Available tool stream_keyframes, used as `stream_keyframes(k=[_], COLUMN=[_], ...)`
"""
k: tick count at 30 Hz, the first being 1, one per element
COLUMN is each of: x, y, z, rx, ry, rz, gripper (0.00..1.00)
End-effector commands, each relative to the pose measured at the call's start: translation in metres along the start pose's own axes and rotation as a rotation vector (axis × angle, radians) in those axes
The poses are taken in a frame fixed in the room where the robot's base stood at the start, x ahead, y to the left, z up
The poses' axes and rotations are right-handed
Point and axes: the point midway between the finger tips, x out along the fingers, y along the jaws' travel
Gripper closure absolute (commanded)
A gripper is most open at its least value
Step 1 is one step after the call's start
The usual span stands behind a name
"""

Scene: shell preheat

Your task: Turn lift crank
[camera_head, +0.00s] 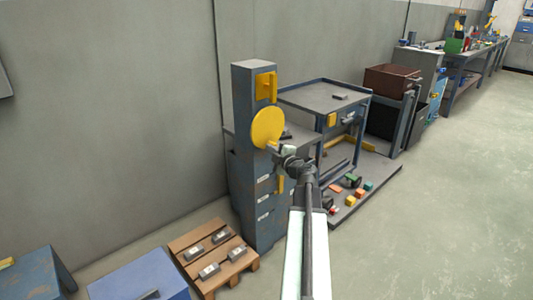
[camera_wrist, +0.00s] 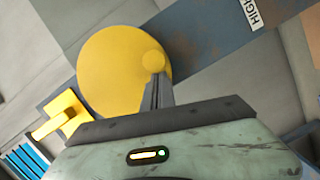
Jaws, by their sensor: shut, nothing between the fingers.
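The crank is a round yellow disc (camera_head: 267,127) on the front of a tall blue-grey column (camera_head: 262,222). In the wrist view the yellow disc (camera_wrist: 105,80) fills the upper left, with a small round yellow knob (camera_wrist: 153,61) near its right edge. My gripper (camera_head: 272,149) is at the lower edge of the disc in the head view. In the wrist view my gripper (camera_wrist: 156,82) is shut and empty, its fingertips just below the knob. I cannot tell whether they touch it. The disc's lower part is hidden by my gripper.
A yellow bracket (camera_head: 266,86) sits above the disc and a yellow handle (camera_head: 280,184) below it. A wooden pallet (camera_head: 206,281) with several metal blocks lies at the column's foot. A blue-framed table (camera_head: 318,94) stands behind right. The floor at right is clear.

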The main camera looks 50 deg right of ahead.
Motion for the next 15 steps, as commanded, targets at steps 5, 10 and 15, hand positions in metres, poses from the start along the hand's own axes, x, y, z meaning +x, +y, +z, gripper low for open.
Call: stream_keyframes(k=[5,10,15], x=[0.001,0.003,0.004], y=[0.0,-0.001,0.0], z=[-0.002,0.004,0.012], rx=[0.0,0.0,0.0], ry=[0.002,0.001,0.0], rz=[0.0,0.0,0.0], gripper=[1.0,1.0,1.0])
